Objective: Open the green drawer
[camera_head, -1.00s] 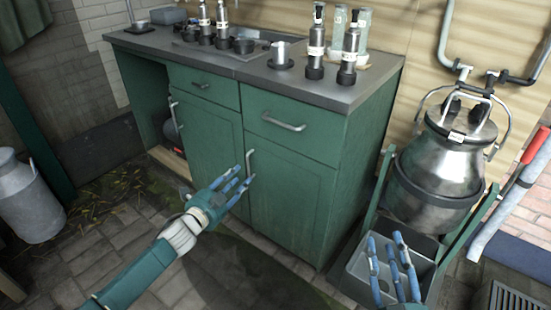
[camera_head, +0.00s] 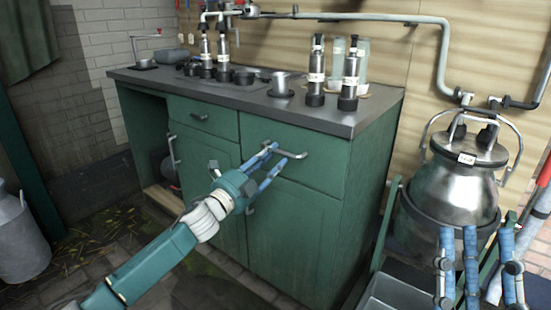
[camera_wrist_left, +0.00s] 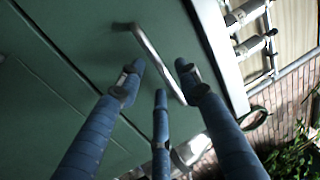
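The green drawer (camera_head: 320,171) is at the upper right of the green cabinet front, just under the grey worktop, and looks shut. Its silver bar handle (camera_head: 298,155) is partly hidden by my fingers. My left gripper (camera_head: 279,153) is open at this handle. In the left wrist view the handle (camera_wrist_left: 158,58) runs between the spread fingertips, and the fingers are not closed on it; I cannot tell whether any touches. My right gripper (camera_head: 474,235) is open and empty at the lower right, in front of the metal churn.
A second green drawer (camera_head: 204,118) is to the left, with cabinet doors below. Bottles and metal cups stand on the worktop (camera_head: 225,92). A metal churn (camera_head: 465,185) stands right of the cabinet, above a grey bin (camera_head: 395,295). A milk can (camera_head: 20,240) is at far left.

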